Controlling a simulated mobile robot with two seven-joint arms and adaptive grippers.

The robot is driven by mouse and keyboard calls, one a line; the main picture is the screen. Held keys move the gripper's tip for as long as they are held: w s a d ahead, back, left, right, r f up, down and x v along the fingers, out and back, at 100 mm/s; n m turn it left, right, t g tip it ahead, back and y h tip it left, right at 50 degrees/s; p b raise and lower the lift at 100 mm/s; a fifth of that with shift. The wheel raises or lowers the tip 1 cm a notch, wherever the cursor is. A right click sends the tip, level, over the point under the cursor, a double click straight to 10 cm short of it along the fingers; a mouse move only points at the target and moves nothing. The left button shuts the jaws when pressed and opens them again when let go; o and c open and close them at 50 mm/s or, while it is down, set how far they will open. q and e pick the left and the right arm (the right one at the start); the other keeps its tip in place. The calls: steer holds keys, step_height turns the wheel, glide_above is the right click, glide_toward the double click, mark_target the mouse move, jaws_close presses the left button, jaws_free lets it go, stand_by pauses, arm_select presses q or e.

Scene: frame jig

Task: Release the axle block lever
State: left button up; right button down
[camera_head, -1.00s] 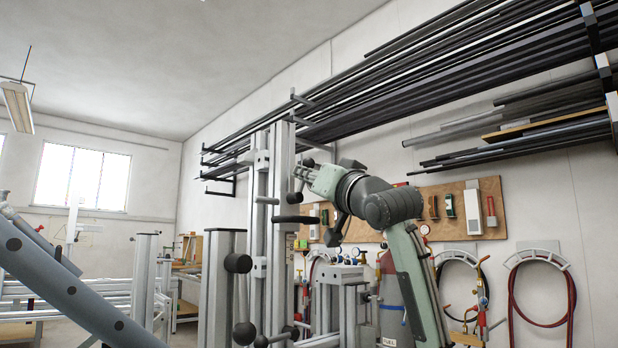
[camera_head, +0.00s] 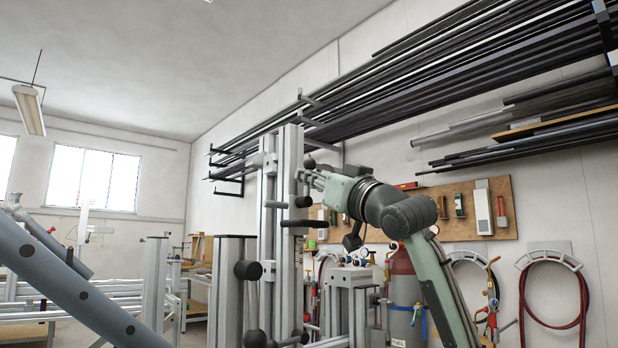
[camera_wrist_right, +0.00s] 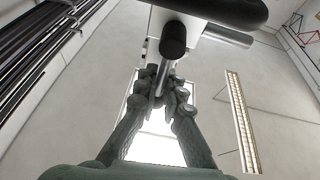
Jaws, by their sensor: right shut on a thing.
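A tall silver jig column (camera_head: 290,185) stands in the middle of the head view, with several black knobs and handles on its right side. My right gripper (camera_head: 303,176) reaches it from the right, near its upper part. In the right wrist view my right gripper (camera_wrist_right: 162,98) is shut on a thin metal lever (camera_wrist_right: 164,77), just below the lever's black knob (camera_wrist_right: 173,38). I take this for the axle block lever. The fingers hide part of it. A white block sits behind the knob. My left gripper is not in view.
A thick black handle (camera_wrist_right: 225,9) lies close above the gripped lever in the wrist view. A black bar handle (camera_head: 304,223) sticks out below my right gripper. A grey slanted tube (camera_head: 70,285) crosses the lower left. Racked bars (camera_head: 470,75) hang on the right wall.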

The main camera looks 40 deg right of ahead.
steer(key=c, duration=1.9)
jaws_free()
steer(key=shift+a, duration=0.1)
steer(key=v, duration=1.2)
steer(key=shift+f, duration=0.1)
